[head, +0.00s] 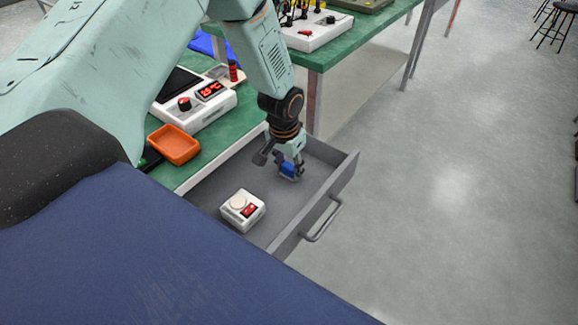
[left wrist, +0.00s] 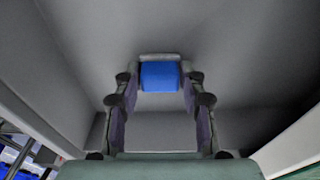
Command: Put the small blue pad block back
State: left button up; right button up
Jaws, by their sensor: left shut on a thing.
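The small blue pad block (head: 288,168) is in my left gripper (head: 290,170), inside the open grey drawer (head: 318,200). In the left wrist view the blue block (left wrist: 160,76) sits between the two fingertips of the left gripper (left wrist: 160,80), which is shut on it. The drawer floor (left wrist: 230,60) is behind it. I cannot tell whether the block touches the floor. My right gripper is not in view.
On the green bench are an orange tray (head: 174,145) and a white instrument with a red display (head: 196,106). Open floor lies to the right.

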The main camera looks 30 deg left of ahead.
aim_at(286, 179)
pick_arm(q)
jog(key=shift+s+f, duration=0.1)
jog(key=shift+s, duration=0.05)
jog(key=o, duration=0.8)
jog(key=shift+c, duration=0.2)
jog(key=o, duration=0.4)
jog(key=shift+f, duration=0.1)
jog(key=shift+c, duration=0.2)
notch_tip(286, 179, up, 13)
jog(key=s+p, duration=0.1)
jog(key=p, duration=0.2)
jog(key=shift+s+f+p, duration=0.15)
jog(key=shift+f+p, duration=0.05)
jog(key=shift+p, duration=0.2)
